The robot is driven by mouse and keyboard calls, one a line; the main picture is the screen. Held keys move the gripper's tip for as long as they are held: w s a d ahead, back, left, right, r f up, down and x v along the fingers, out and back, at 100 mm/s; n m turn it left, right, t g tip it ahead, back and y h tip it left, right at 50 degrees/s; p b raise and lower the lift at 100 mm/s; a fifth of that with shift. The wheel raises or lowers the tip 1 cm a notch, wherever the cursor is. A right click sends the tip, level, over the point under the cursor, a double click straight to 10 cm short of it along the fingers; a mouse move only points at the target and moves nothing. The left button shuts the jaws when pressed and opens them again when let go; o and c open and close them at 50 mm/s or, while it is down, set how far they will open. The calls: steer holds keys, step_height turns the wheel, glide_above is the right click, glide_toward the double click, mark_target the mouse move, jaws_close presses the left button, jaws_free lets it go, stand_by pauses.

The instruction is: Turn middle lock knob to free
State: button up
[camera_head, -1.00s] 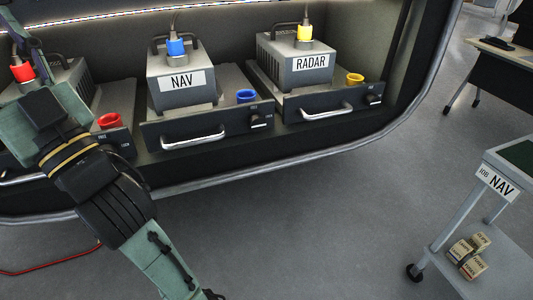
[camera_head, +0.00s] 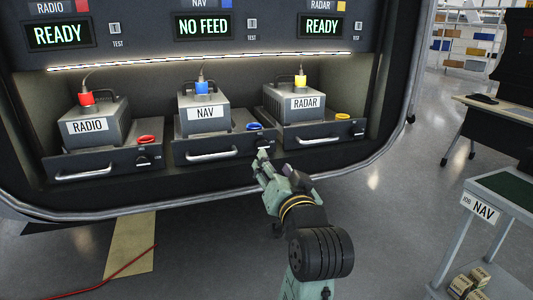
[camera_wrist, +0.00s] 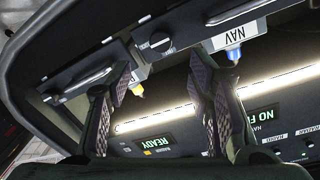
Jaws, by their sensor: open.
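The middle bay holds the NAV unit (camera_head: 205,115) on a dark drawer (camera_head: 190,150) with a silver handle (camera_head: 212,155). Its lock knob shows in the wrist view (camera_wrist: 158,42) as a dark round knob with a pale bar, near the end of the NAV drawer front. In the head view my gripper partly hides the knob. My gripper (camera_head: 262,157) is just in front of the right end of the NAV drawer. In the wrist view my gripper (camera_wrist: 162,72) has its fingers wide apart, with the knob appearing beyond the gap. I cannot tell the knob's setting.
The RADIO unit (camera_head: 88,127) and RADAR unit (camera_head: 292,103) sit on drawers either side. The panel above shows NO FEED (camera_head: 203,26) over NAV. A rounded frame edge (camera_head: 180,205) runs below the drawers. A cart (camera_head: 500,185) stands at right.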

mark_target(263, 147)
steer(key=p+x, duration=0.1)
steer(key=x, duration=0.8)
steer(key=shift+w+a, duration=0.1)
steer(key=shift+a, duration=0.05)
jaws_close()
